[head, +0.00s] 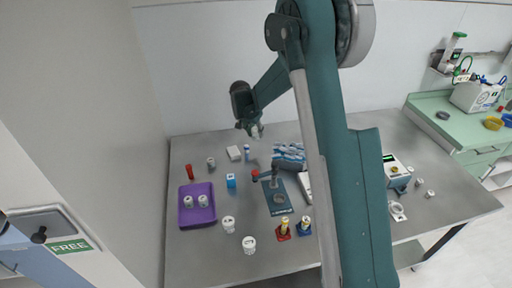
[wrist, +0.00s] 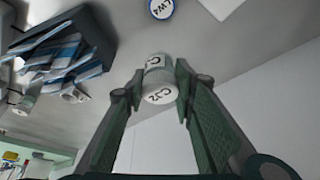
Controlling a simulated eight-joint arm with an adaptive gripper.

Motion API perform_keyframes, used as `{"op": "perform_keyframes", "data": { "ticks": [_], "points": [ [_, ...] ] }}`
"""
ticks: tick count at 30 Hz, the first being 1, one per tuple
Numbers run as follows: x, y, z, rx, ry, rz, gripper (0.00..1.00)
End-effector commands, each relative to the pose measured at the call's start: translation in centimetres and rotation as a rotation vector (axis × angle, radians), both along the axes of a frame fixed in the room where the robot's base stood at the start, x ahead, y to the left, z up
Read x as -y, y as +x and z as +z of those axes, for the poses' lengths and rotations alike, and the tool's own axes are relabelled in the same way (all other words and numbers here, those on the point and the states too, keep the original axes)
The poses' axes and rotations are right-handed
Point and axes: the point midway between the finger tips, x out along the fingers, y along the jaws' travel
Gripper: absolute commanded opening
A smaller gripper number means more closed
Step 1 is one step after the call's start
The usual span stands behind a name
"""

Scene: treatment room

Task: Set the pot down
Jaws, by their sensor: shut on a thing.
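In the head view the gripper (head: 255,130) holds the pot (head: 257,133) in the air above the back of the grey table (head: 215,262), clear of the top. A purple tray (head: 184,216) at the left holds two white pots (head: 195,201). More white pots (head: 228,223) (head: 249,244) stand at the front of the table.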

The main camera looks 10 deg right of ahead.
Motion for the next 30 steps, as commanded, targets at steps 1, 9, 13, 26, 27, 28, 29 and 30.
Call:
{"op": "perform_keyframes", "data": {
  "ticks": [1,9,13,26,27,28,29,30],
  "points": [
    [0.0,0.0,-0.8,0.0,0.0,0.0,0.14],
    [0.0,0.0,-4.0,0.0,0.0,0.0,0.14],
    [0.0,0.0,-4.4,0.0,0.0,0.0,0.14],
    [0.0,0.0,-5.4,0.0,0.0,0.0,0.14],
    [0.0,0.0,-5.8,0.0,0.0,0.0,0.14],
    [0.0,0.0,-6.1,0.0,0.0,0.0,0.14],
    [0.0,0.1,-6.5,0.0,0.0,0.0,0.14],
    [0.0,0.0,-6.9,0.0,0.0,0.0,0.14]
  ]
}}
